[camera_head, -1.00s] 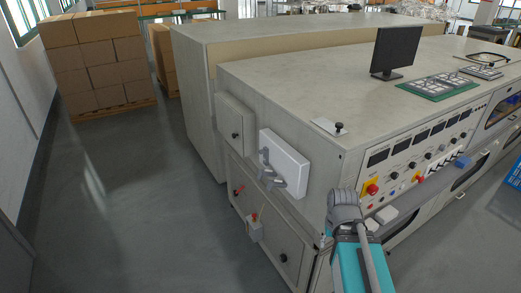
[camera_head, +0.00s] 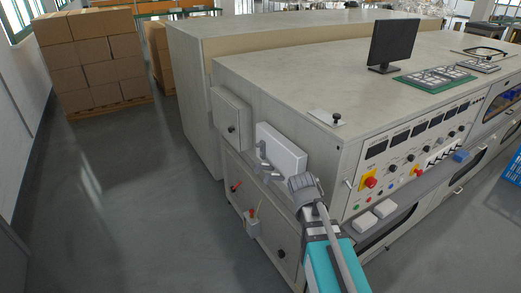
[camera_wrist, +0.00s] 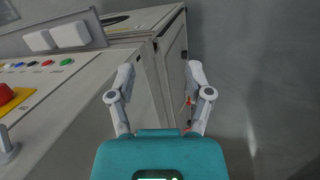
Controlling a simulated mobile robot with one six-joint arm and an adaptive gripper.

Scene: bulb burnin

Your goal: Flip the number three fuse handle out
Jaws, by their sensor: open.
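My gripper (camera_wrist: 160,75) is open and empty in the wrist view, with its two grey fingers spread apart in front of the teal palm. On the machine's left side are a white box (camera_head: 284,150) with grey fittings, a red lever (camera_head: 236,187), and a small grey box (camera_head: 252,226) with a red-tipped part. A small red part (camera_wrist: 189,101) also shows beyond the right finger. No number is readable, so I cannot tell which is handle three.
The front control panel (camera_head: 407,160) has meters, knobs and a red emergency button (camera_head: 370,182), which also shows in the wrist view (camera_wrist: 8,96). A monitor (camera_head: 394,43) stands on the machine's top. Stacked cartons (camera_head: 95,60) are at the back left. The floor left of the machine is clear.

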